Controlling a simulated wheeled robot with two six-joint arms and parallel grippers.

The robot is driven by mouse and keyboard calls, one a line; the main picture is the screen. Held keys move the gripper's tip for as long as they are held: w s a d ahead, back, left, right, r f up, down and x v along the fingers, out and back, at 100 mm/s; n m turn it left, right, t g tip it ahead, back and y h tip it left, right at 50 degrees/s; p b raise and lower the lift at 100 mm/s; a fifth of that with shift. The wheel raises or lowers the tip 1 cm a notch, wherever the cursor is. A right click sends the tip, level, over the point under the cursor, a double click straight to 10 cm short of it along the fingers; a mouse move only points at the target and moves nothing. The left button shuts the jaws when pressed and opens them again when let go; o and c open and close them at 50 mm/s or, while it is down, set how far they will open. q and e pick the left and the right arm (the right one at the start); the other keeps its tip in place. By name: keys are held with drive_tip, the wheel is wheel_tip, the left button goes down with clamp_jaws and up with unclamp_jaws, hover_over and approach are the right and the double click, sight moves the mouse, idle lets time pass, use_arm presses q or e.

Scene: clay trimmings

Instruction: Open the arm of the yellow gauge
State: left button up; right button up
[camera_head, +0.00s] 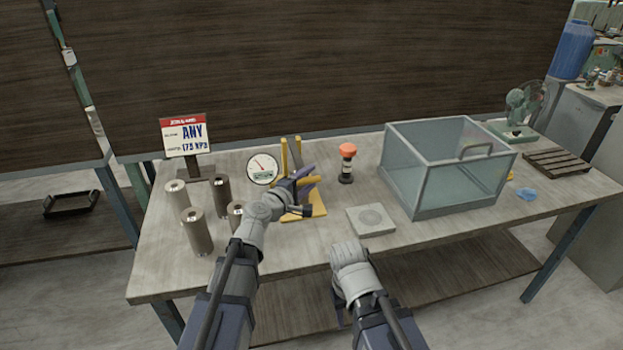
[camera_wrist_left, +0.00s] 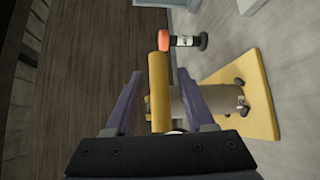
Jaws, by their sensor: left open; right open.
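The yellow gauge stands on a yellow base (camera_head: 303,212) near the table's middle, with yellow uprights (camera_head: 291,152) and a round white dial (camera_head: 263,168). My left gripper (camera_head: 304,181) is at the gauge, in front of its uprights. In the left wrist view, its two purple fingers are open, one on each side of a yellow bar (camera_wrist_left: 158,80) of the gauge. I cannot tell if they touch it. A grey cylinder (camera_wrist_left: 200,104) shows beside the bar, over the yellow base (camera_wrist_left: 262,100). My right wrist is low at the table's front edge; its fingers are hidden.
Several metal cylinders (camera_head: 198,235) stand at the left, before a sign (camera_head: 184,138). An orange-topped item (camera_head: 347,163) stands behind a grey block (camera_head: 370,220). A clear box (camera_head: 440,185) fills the right side.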

use_arm(q)
drive_tip(key=shift+x, duration=0.8)
clamp_jaws()
idle(0.8)
